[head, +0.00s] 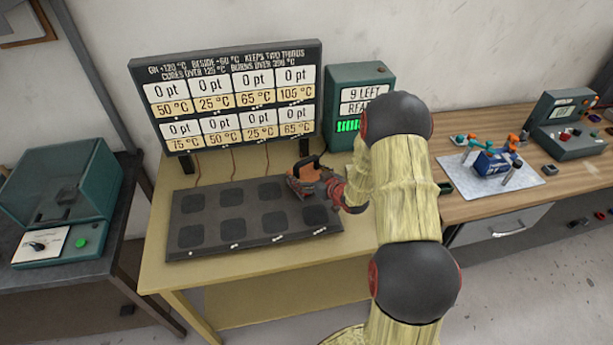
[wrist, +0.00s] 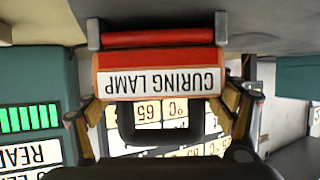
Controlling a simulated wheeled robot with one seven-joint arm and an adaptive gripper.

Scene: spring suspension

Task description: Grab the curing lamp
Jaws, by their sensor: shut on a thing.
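The curing lamp (head: 306,176) is an orange-red and dark tool with a black handle. In the head view it is at the right back of the dark pad board, at my gripper (head: 335,190). In the wrist view the curing lamp (wrist: 160,72) shows upside down with its name label, between the fingers of my gripper (wrist: 165,115). My gripper is shut on it. The lamp's underside is hidden, so I cannot tell whether it touches the board.
The dark board (head: 185,248) with several square pads lies on the yellow table (head: 155,235). Behind it stands a temperature display (head: 235,95). A green counter box (head: 345,80) is right of the display. A green machine (head: 65,195) stands left; a wooden bench (head: 480,205) with parts stands right.

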